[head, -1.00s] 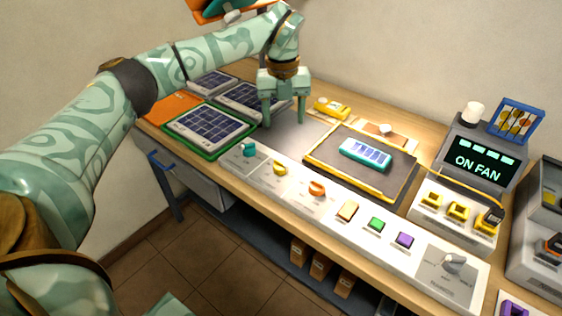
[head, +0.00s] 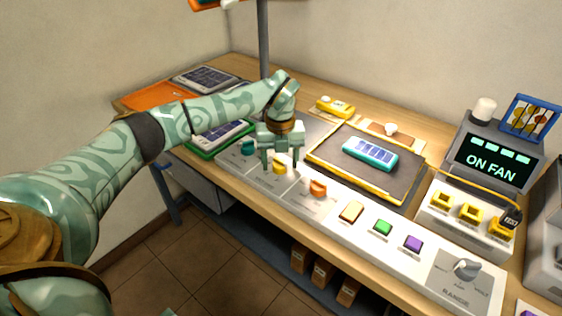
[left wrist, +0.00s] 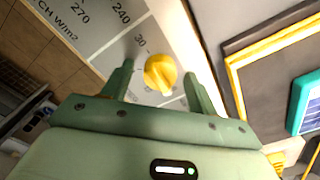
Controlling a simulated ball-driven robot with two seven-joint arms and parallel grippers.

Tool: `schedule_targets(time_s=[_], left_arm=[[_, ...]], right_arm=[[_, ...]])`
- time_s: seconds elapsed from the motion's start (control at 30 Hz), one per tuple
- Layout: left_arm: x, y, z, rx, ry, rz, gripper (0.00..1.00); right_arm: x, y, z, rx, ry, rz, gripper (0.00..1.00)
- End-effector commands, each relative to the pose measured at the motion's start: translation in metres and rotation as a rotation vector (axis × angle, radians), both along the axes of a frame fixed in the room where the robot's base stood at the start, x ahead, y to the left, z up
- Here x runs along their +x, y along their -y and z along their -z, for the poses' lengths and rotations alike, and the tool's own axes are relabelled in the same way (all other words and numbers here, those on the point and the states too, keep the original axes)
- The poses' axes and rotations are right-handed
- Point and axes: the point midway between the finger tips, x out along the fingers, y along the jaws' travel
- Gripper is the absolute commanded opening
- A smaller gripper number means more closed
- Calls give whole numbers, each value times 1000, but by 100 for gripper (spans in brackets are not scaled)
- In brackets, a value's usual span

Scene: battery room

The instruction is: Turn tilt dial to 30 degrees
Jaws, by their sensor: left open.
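A yellow dial (head: 279,168) stands on the white control strip, between a teal dial (head: 248,147) and an orange dial (head: 317,188). In the left wrist view the yellow dial (left wrist: 160,74) has a "30" mark on the grey plate just beyond it; its other marks are mostly hidden or too small to read. My left gripper (head: 280,162) is open and points down over the yellow dial. In the left wrist view its fingers (left wrist: 159,76) stand on either side of the dial, with gaps visible. My right gripper is not in view.
A display (head: 490,160) reads "ON FAN".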

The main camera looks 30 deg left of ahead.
Motion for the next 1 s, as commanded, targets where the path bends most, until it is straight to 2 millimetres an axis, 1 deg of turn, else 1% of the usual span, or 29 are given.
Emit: schedule_targets(time_s=[0.23, 0.27, 0.3, 0.37, 0.4, 0.43, 0.77, 1.0], left_arm=[[0, 0, 1, 0, 1, 0, 59], [0, 0, 1, 0, 1, 0, 56], [0, 0, 1, 0, 1, 0, 45], [0, 0, 1, 0, 1, 0, 28], [0, 0, 1, 0, 1, 0, 17], [0, 0, 1, 0, 1, 1, 14], [0, 0, -1, 1, 2, 33, 14], [0, 0, -4, 1, 3, 160, 14]], right_arm=[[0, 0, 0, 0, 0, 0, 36], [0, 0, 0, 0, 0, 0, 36], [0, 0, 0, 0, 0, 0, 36], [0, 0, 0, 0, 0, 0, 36], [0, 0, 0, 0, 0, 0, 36], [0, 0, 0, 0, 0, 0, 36], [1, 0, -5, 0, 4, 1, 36], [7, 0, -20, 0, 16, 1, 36]])
